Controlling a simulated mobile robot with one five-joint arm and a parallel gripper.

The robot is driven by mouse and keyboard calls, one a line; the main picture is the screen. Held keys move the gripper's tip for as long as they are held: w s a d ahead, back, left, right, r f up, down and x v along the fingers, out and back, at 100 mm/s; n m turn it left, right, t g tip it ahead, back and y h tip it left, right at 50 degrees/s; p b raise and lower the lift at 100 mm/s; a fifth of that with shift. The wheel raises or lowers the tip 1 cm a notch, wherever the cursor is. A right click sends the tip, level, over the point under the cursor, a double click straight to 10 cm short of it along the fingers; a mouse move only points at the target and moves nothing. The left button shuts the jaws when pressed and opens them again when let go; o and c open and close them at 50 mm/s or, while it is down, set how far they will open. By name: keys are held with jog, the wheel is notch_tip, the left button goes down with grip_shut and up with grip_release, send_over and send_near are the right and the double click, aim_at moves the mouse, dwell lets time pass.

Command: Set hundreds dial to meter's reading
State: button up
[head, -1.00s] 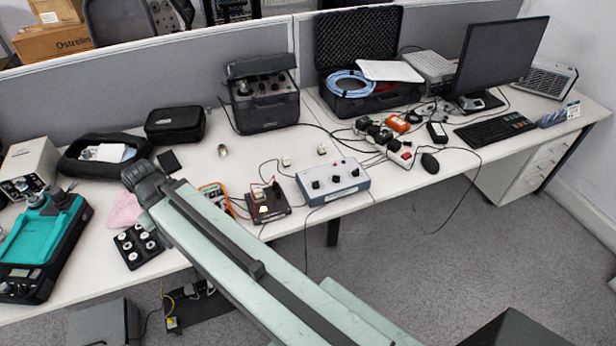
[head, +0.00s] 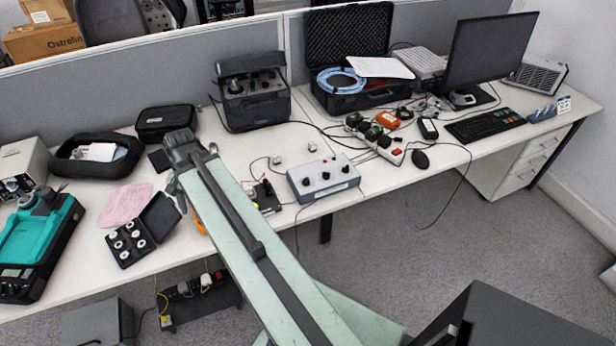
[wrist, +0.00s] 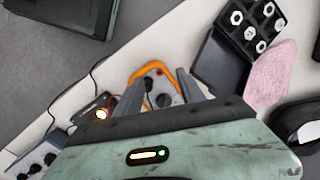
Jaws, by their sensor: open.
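An orange-rimmed meter is mostly hidden by my arm in the head view. In the wrist view this meter (wrist: 146,71) lies beyond my fingers, its display not readable. My gripper (wrist: 160,84) is open and empty, its two fingers spread over the meter's image. I cannot tell its height above the meter. Which dial is the hundreds dial cannot be read.
A black case of round white-topped pieces (head: 128,243) and a pink cloth (head: 125,205) lie left of my arm. A small dark board with wires (head: 267,196) sits between arm and dial box. A power strip (head: 392,155) lies further right.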

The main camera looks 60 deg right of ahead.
jog(key=s+d+m+t, duration=0.1)
jog(key=s+d+m, duration=0.2)
jog(key=d+m, duration=0.3)
jog(key=s+d+m, duration=0.3)
jog(key=d, duration=0.6)
jog(key=m+t, duration=0.3)
jog(key=m, duration=1.1)
send_near(306, 179)
jog(key=shift+h, duration=0.4)
jog(key=b+x, duration=0.4)
jog(key=x, duration=0.1)
jog(key=b+x, duration=0.2)
jog(key=x, duration=0.1)
jog(key=shift+s+a, duration=0.15)
jog(key=shift+a, duration=0.2)
jog(key=shift+w+f+b, duration=0.25)
jog(key=shift+f+b, duration=0.15)
jog(key=shift+b, duration=0.1)
jog(key=shift+r, duration=0.1)
grip_shut()
